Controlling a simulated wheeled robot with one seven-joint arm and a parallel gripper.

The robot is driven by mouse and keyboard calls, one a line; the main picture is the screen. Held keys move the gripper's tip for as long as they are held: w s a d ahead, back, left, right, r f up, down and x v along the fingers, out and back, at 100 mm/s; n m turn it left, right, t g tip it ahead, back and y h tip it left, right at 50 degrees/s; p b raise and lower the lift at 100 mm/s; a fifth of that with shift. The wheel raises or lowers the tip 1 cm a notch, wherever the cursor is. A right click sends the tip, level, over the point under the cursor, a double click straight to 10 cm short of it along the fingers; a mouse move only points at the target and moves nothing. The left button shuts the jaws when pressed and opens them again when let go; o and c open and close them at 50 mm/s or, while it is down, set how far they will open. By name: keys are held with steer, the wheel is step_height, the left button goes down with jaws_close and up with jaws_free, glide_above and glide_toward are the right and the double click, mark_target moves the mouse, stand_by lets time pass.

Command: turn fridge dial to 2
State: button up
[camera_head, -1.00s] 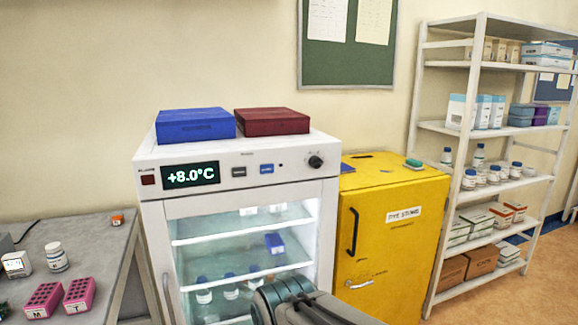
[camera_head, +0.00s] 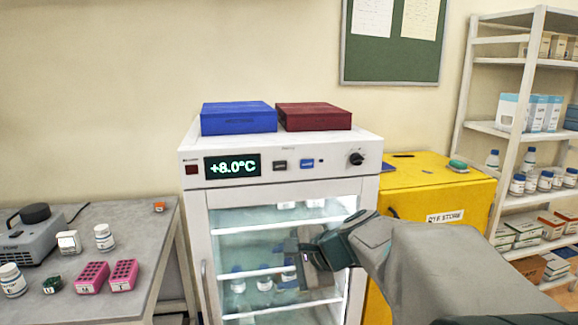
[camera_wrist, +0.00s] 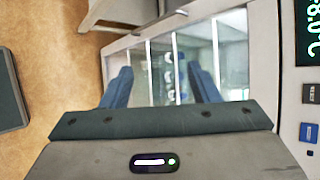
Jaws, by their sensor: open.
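The fridge (camera_head: 196,215) is white with a glass door, and its display (camera_head: 232,166) reads +8.0°C. The fridge dial (camera_head: 356,158) is a small black knob at the right end of the top front panel; its numbers are too small to read. My gripper (camera_head: 308,258) is in front of the glass door, below and left of the dial and apart from it. In the wrist view my gripper (camera_wrist: 160,88) has its two blue fingers spread with nothing between them. That view shows part of the display (camera_wrist: 307,30) and a blue button (camera_wrist: 311,94), but not the dial.
A blue box (camera_head: 238,118) and a dark red box (camera_head: 314,116) lie on the fridge top. A yellow cabinet (camera_head: 470,190) stands close at right. A grey bench (camera_head: 140,220) with pink racks and bottles is at left. Shelves (camera_head: 470,80) stand far right.

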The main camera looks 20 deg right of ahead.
steer(key=w+d+r+m+t, duration=0.3)
steer(key=w+d+r+m, duration=0.1)
steer(key=w+d+m, duration=0.15)
steer(key=m+t+h, duration=0.7)
steer(key=m+h, duration=0.1)
steer(key=m, duration=0.7)
glide_toward(360, 162)
steer(key=w+p, duration=0.1)
steer(key=w, duration=0.2)
steer(key=w+p, duration=0.1)
steer(key=w, duration=0.2)
steer(key=w+d+p, duration=0.1)
steer(key=w, duration=0.2)
steer(key=shift+w+d+r, duration=0.1)
steer(key=shift+w+r, duration=0.1)
steer(key=shift+w, duration=0.05)
steer(key=c, duration=1)
